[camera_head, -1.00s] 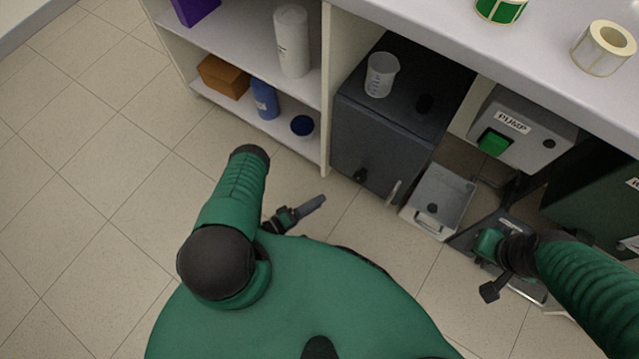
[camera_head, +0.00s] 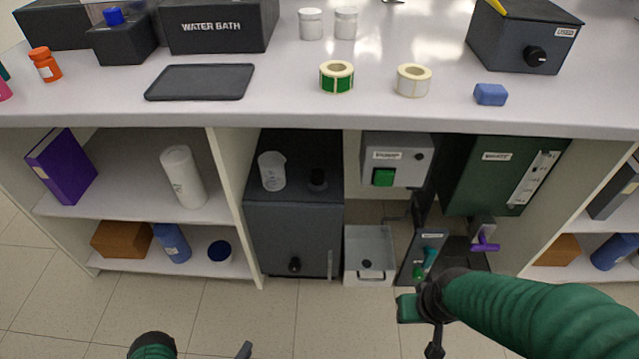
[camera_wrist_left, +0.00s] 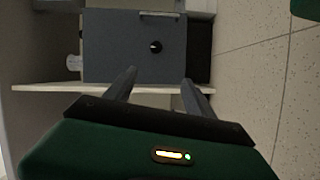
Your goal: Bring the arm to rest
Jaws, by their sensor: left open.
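My left arm (camera_head: 152,346) shows only at the bottom edge of the head view, low in front of the bench.
The white bench (camera_head: 300,112) spans the view, with two label rolls, a blue block (camera_head: 490,94) and a black tray (camera_head: 200,82) on top. Below are shelves, the dark cabinet (camera_head: 290,235), a pump box (camera_head: 397,160) and a grey bin (camera_head: 369,255). Floor (camera_head: 300,315) is clear in front.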

